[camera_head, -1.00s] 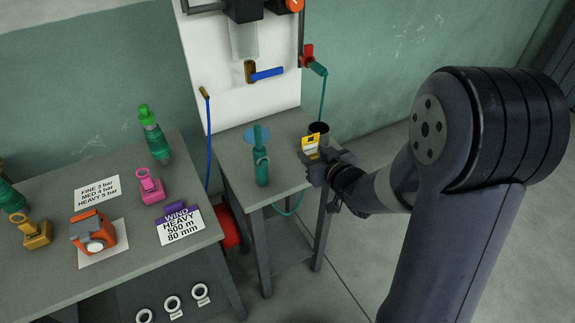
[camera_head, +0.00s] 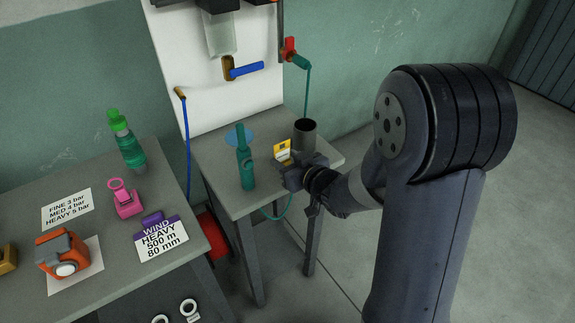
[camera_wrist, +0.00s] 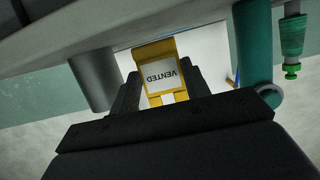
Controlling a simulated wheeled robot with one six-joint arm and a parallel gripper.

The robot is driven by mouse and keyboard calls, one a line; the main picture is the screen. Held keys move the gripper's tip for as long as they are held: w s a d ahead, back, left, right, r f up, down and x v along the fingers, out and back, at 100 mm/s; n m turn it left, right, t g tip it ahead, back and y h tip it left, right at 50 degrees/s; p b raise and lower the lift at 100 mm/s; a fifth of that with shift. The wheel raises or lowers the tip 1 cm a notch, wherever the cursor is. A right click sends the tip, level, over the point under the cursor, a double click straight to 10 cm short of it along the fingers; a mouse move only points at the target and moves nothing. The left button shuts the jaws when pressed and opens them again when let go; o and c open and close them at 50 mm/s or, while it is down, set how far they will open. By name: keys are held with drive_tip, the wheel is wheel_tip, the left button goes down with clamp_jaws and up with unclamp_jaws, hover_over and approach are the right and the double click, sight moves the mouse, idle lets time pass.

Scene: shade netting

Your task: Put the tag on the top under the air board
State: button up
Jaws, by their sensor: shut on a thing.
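My gripper (camera_head: 288,168) is shut on a yellow tag (camera_head: 283,151) with a white label. In the wrist view the tag (camera_wrist: 160,70) sits between the two fingers and its label reads VENTED, upside down. The air board (camera_head: 205,105) is the white panel at the back wall. The small grey top (camera_head: 220,187) stands under it. The tag is over the right part of this top, between the teal tool and the dark cup. I cannot tell whether it touches the top.
A dark cup (camera_head: 305,130) stands behind and right of the tag. A teal upright tool (camera_head: 245,168) stands left of it, with a blue-green disc (camera_head: 236,136) behind. The front of the top looks clear. The left bench (camera_head: 100,240) holds an orange device, pink part and cards.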

drive_tip(key=shift+f, duration=0.55)
drive_tip(key=shift+f, duration=0.15)
drive_tip(key=o, duration=1)
drive_tip(key=shift+c, duration=0.2)
drive_tip(key=shift+r, duration=0.25)
drive_tip(key=v, duration=1.2)
drive_tip(key=shift+p, duration=0.35)
